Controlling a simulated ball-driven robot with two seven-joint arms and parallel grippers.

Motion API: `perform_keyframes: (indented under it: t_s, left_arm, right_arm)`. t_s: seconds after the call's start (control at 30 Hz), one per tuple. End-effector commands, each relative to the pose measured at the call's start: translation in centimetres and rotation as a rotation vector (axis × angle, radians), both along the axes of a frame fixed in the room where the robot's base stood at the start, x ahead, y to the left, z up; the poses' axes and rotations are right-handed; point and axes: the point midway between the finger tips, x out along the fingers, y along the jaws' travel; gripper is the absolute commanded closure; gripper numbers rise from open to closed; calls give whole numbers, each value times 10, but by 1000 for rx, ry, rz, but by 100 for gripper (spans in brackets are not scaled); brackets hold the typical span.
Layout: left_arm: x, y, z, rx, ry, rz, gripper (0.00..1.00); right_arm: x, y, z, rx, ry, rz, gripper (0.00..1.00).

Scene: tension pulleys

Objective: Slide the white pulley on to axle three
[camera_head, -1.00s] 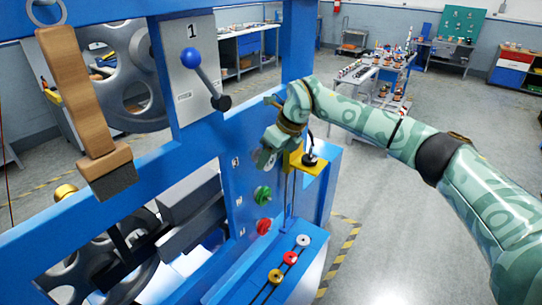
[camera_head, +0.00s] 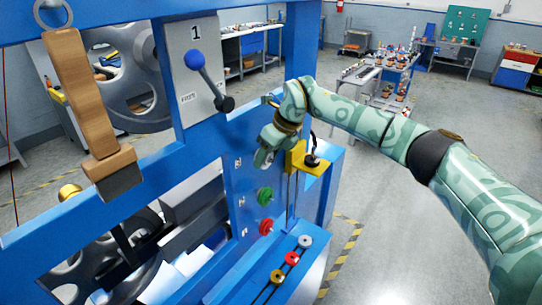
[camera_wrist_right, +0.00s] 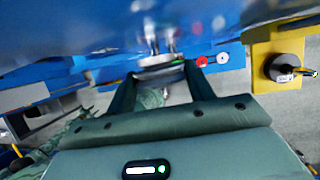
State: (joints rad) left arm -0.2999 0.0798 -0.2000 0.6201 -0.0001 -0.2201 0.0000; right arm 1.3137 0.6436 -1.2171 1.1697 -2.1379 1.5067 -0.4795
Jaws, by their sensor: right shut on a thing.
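My right gripper (camera_head: 262,157) is at the upper part of the blue front panel (camera_head: 228,192), above the green pulley (camera_head: 265,195). In the right wrist view its two fingers (camera_wrist_right: 160,85) are shut on a pale disc edge (camera_wrist_right: 158,70), which looks like the white pulley. A short metal shaft (camera_wrist_right: 152,42), probably axle three, stands between this disc and the panel. I cannot tell whether the disc is around the shaft or only in front of it. My fingers hide the held thing in the head view. My left gripper is not in view.
A red pulley (camera_head: 266,227) sits on the panel below the green one. Yellow (camera_head: 277,276), red (camera_head: 291,258) and whitish (camera_head: 305,241) pulleys are on the blue ledge. A yellow bracket (camera_head: 318,165) with a black knob is close right of my gripper. A blue-knobbed lever (camera_head: 208,78) juts out above.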

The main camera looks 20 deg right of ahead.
Motion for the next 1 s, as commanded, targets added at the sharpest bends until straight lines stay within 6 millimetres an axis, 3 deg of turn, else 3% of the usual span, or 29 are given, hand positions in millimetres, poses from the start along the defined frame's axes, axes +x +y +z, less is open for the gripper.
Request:
perform_keyframes:
  t_s: [1.0]
  left_arm:
    - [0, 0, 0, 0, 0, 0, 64]
  right_arm:
    - [6, 4, 3, 2, -9, 1, 72]
